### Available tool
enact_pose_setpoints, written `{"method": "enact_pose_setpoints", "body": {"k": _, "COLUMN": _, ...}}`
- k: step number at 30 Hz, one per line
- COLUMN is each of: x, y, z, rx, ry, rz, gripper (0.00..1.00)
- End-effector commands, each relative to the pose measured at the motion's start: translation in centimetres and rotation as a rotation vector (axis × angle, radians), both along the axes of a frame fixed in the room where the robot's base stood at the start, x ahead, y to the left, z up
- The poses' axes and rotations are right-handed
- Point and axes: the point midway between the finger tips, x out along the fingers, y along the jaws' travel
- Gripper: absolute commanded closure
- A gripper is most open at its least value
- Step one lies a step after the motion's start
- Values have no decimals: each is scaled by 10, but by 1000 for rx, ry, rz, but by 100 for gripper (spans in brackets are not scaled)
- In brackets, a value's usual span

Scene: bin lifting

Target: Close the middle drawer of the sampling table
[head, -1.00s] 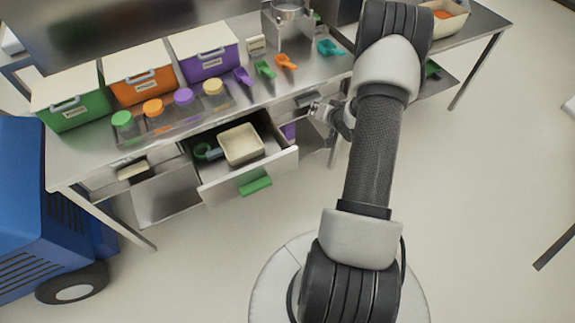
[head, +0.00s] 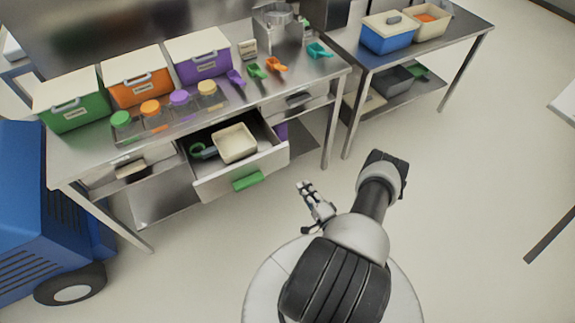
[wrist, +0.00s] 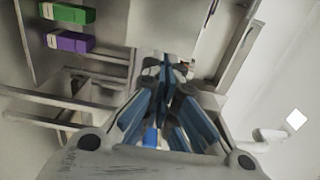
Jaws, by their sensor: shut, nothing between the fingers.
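The middle drawer (head: 212,184) of the sampling table (head: 84,162) stands pulled open. Inside lie a cream tray (head: 234,143) and a dark green-handled item (head: 203,150). My gripper (head: 304,187) is to the right of the drawer front, apart from it and in front of the table. It is shut and empty, and its blue-grey fingers (wrist: 165,78) show closed together in the wrist view.
Green, orange and purple bins (head: 200,64), lidded jars and colored scoops (head: 275,65) stand on the tabletop. A blue cart (head: 40,200) is at the left. A second table (head: 440,45) holds bins at the right. The floor before the drawer is clear.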

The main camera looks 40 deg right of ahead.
Motion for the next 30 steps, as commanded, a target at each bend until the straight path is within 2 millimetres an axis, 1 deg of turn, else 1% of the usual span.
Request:
{"method": "enact_pose_setpoints", "body": {"k": 1, "x": 11, "y": -1, "z": 0, "rx": -2, "ry": -1, "rz": 8, "gripper": 100}}
{"method": "enact_pose_setpoints", "body": {"k": 9, "x": 68, "y": -17, "z": -1, "rx": -5, "ry": 0, "rz": 8, "gripper": 100}}
{"method": "enact_pose_setpoints", "body": {"k": 15, "x": 99, "y": -27, "z": -1, "rx": -3, "ry": 1, "rz": 4, "gripper": 100}}
{"method": "enact_pose_setpoints", "body": {"k": 18, "x": 109, "y": -31, "z": 0, "rx": -3, "ry": 0, "rz": 2, "gripper": 100}}
{"method": "enact_pose_setpoints", "body": {"k": 21, "x": 114, "y": -32, "z": 0, "rx": -2, "ry": 2, "rz": 3, "gripper": 100}}
{"method": "enact_pose_setpoints", "body": {"k": 30, "x": 116, "y": -33, "z": 0, "rx": -1, "ry": 2, "rz": 1, "gripper": 100}}
